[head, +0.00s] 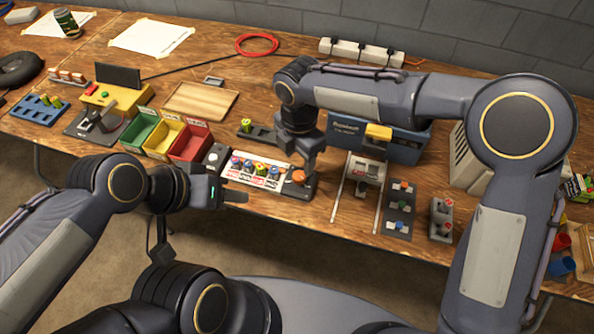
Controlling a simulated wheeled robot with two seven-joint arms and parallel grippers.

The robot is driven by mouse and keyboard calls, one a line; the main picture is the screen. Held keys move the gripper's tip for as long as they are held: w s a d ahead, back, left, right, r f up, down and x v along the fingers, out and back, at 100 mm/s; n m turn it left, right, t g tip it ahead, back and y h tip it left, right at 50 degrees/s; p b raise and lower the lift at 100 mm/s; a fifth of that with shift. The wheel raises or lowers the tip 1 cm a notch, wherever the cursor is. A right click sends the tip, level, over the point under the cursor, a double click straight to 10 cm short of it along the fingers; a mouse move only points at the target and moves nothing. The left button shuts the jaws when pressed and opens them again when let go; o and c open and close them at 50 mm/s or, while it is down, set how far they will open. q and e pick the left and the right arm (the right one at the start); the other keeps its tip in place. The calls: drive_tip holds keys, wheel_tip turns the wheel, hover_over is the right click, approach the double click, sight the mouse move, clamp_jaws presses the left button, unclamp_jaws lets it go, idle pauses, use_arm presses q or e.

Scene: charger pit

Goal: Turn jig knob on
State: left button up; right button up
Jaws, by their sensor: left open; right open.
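The jig (255,183) is a low white-fronted strip near the front edge of the table, with several coloured round cells in a row. An orange round knob (299,177) sits on a dark plate at its right end. My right gripper (302,166) points down just above the knob, open; whether it touches the knob cannot be told. My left gripper (243,184) is open and empty, in front of the jig's left part, pointing right. It hides some of the jig's front.
Green, yellow and red bins (190,146) stand left of the jig. A wooden tray (201,102) lies behind. A blue box (402,145), a metal stand (362,178) and a dark panel with coloured buttons (400,207) stand to the right. My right arm spans above the blue box.

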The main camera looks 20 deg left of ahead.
sight(299, 175)
wheel_tip(299, 175, down, 6)
drive_tip(key=shift+f, duration=0.1)
drive_tip(key=shift+c, duration=0.2)
drive_tip(key=c, duration=0.9)
